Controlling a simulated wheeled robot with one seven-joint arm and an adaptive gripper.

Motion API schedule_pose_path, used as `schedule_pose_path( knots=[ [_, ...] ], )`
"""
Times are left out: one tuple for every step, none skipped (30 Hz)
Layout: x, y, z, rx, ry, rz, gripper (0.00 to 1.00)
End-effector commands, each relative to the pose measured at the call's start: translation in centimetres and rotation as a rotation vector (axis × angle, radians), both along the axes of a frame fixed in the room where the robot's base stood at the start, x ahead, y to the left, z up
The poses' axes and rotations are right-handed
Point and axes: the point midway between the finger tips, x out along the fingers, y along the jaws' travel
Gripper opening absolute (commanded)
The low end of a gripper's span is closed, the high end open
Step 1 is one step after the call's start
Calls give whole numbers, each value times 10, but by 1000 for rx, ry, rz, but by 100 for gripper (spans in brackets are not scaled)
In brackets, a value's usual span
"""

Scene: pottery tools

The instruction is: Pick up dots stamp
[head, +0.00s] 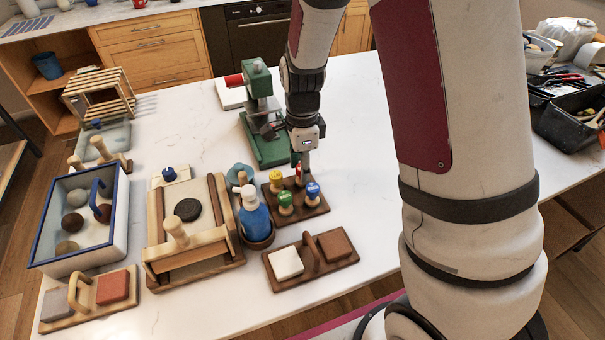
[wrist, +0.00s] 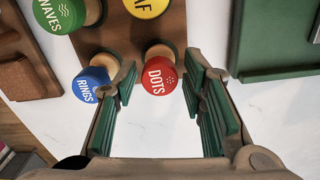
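The dots stamp (wrist: 158,79) has a red knob with white lettering and stands upright at the edge of a brown wooden holder (wrist: 152,32). In the wrist view my gripper (wrist: 161,74) is open, with one green-padded finger on each side of the red knob and gaps showing. In the head view my gripper (head: 302,158) points down at the back of the holder and partly hides the red stamp (head: 298,170). The blue rings stamp (wrist: 93,85) is close beside the left finger; I cannot tell whether they touch.
The green waves stamp (wrist: 60,12) and yellow leaf stamp (wrist: 146,6) share the holder. A green press (head: 262,110) stands behind, left of my arm. A blue bottle (head: 255,215) is left of the holder, and a two-block wooden caddy (head: 312,257) is in front.

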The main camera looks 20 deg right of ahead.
Motion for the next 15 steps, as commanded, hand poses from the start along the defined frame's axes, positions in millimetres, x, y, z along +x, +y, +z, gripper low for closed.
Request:
schedule_pose_path(
  knots=[
    [-1,0,-7,1,4,0,38],
    [-1,0,-10,0,3,0,38],
    [-1,0,-14,0,2,0,38],
    [-1,0,-16,0,2,0,38],
    [-1,0,-17,0,2,0,38],
    [0,0,-18,0,1,0,38],
    [0,0,-19,0,0,0,38],
    [0,0,-19,0,0,0,38],
    [0,0,-19,0,0,1,38],
    [0,0,-18,0,0,1,38],
    [0,0,-18,0,0,1,38],
    [0,0,-18,0,0,1,38],
    [0,0,-18,0,0,1,34],
    [0,0,-18,0,0,1,27],
    [0,0,-18,0,0,1,18]
  ],
)
